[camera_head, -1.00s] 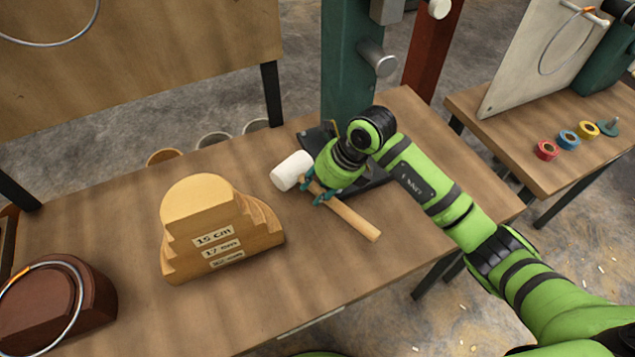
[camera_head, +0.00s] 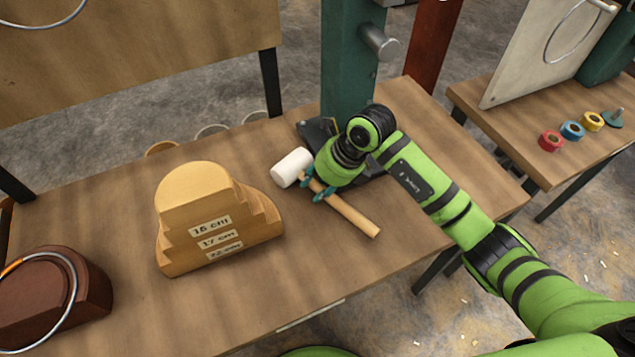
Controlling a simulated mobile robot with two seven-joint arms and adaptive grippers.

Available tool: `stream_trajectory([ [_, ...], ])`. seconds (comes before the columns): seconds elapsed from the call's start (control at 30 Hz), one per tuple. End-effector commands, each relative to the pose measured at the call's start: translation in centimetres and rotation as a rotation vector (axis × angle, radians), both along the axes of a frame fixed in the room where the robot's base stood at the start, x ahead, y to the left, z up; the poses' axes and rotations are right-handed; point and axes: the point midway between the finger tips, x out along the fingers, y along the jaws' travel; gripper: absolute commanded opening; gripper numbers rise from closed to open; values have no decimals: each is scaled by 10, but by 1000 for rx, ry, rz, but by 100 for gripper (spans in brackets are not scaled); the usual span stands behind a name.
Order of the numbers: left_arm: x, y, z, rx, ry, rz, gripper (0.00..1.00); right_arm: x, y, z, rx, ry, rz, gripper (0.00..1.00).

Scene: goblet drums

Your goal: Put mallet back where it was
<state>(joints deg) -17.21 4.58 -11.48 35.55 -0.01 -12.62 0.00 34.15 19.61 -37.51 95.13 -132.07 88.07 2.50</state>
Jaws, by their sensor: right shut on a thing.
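The mallet has a white head (camera_head: 292,167) and a light wooden handle (camera_head: 352,216). It lies along the right part of the wooden workbench (camera_head: 330,265), its head toward the back left and its handle end toward the front right. My right gripper (camera_head: 318,190) is shut on the mallet's handle just beside the head. Whether the mallet touches the bench or is slightly above it, I cannot tell. A black base plate (camera_head: 317,130) of the green post is partly hidden behind my right gripper. My left gripper is not in view.
A stepped wooden block (camera_head: 205,215) with size labels stands left of the mallet. A dark red-brown block (camera_head: 90,290) with a metal ring is at the far left. A green post (camera_head: 347,60) rises behind. Bare bench lies in front of the mallet.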

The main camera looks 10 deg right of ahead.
Motion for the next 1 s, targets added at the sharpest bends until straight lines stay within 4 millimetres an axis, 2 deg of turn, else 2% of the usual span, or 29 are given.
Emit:
stream_trajectory([
  [0.17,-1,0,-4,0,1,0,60,1,0,-3,2,-4,0,0],
  [0.2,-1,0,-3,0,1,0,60,1,0,-2,2,-4,0,43],
  [0.23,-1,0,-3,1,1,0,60,1,0,-2,2,-4,0,55],
  [0.27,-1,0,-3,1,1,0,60,1,0,-2,2,-3,0,62],
  [0.67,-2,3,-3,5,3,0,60,0,-4,0,-4,0,-2,62],
  [0.77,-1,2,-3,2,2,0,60,-2,-9,12,-4,-2,-3,62],
  [1.0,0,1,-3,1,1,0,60,-10,-27,60,-3,-6,-1,62],
])
